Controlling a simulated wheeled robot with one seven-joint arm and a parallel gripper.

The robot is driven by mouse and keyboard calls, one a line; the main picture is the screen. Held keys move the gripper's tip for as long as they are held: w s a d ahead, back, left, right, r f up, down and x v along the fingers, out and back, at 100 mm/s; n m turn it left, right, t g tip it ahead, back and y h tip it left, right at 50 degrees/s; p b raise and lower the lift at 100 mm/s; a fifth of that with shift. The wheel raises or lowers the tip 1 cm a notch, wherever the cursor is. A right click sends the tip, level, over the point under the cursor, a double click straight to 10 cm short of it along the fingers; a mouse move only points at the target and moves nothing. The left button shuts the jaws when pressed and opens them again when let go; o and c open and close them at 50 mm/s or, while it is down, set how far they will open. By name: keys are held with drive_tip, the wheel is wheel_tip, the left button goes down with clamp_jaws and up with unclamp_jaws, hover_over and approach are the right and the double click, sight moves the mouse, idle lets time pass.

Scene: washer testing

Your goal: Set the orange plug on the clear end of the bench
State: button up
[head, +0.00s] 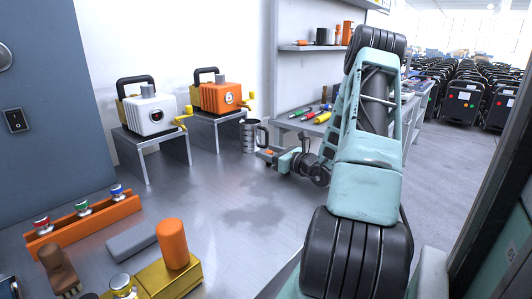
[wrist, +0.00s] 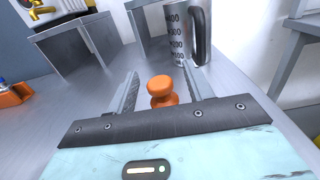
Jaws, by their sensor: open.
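The orange plug (wrist: 162,91), a small knob with a rounded top and a narrower neck, stands between the two fingers of my gripper (wrist: 160,92) in the wrist view. The fingers are apart, with visible gaps on both sides of the plug; its lower part is hidden by the gripper body. In the head view my gripper (head: 265,153) is low over the metal bench (head: 215,190), with a bit of orange at its tips. A steel measuring cup (wrist: 187,32) stands just beyond the plug; it also shows in the head view (head: 249,136).
A white machine (head: 152,115) and an orange machine (head: 221,97) stand on metal stands at the back. An orange button strip (head: 85,222), a grey block (head: 131,241) and a brass block with an orange cylinder (head: 173,243) occupy the front left. The bench middle is bare.

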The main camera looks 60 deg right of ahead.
drive_tip(key=s, duration=0.3)
drive_tip(key=s+a, duration=0.1)
drive_tip(key=s, duration=0.6)
drive_tip(key=shift+s+a, duration=0.15)
drive_tip(key=shift+s, duration=0.05)
drive_tip(key=shift+s, duration=0.1)
